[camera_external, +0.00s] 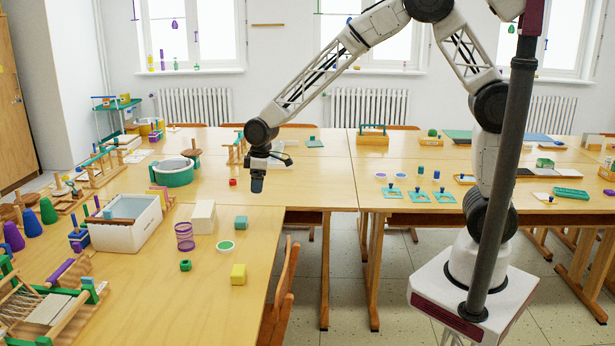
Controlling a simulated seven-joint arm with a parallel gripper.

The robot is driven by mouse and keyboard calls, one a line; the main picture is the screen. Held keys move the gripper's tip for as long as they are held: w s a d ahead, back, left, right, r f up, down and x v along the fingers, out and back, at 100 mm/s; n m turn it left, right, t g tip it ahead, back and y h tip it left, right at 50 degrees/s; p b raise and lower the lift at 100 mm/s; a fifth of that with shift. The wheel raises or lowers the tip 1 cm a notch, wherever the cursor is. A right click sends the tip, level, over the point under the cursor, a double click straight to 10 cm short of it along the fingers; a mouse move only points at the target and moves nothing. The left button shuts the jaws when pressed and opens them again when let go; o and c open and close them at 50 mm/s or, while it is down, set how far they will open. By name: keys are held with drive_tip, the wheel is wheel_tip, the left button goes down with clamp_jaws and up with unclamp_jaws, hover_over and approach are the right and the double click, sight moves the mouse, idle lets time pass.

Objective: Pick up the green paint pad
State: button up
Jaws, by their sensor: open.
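A small round pad with a green face and pale rim (225,246), which looks like the green paint pad, lies flat on the near left table (209,310). My gripper (257,188) points down above the tables, up and to the right of the pad in the picture, apart from it. It is open, and I see nothing held in it. The fingers are small and dark here, so their gap is hard to make out.
A wooden chair (283,290) stands at the table's right edge.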

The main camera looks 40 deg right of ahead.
sight(226, 245)
drive_tip(key=a+f+n, duration=0.1)
drive_tip(key=a+f, duration=0.2)
drive_tip(key=a, duration=0.1)
drive_tip(key=a+f, duration=0.4)
drive_tip(key=a+f+n, duration=0.1)
drive_tip(key=a+f, duration=0.3)
drive_tip(key=a, duration=0.1)
drive_tip(key=shift+s+n, duration=0.2)
drive_tip(key=shift+n, duration=0.1)
drive_tip(key=shift+w+a+f, duration=0.1)
drive_tip(key=shift+f, duration=1.2)
drive_tip(key=shift+w+a+f, duration=0.1)
drive_tip(key=shift+a+f, duration=0.1)
drive_tip(key=shift+f, duration=1.1)
drive_tip(key=shift+w+a+f, duration=0.1)
drive_tip(key=shift+a+f, duration=0.05)
drive_tip(key=shift+f, duration=1.15)
drive_tip(key=shift+c, duration=0.3)
drive_tip(key=c, duration=1)
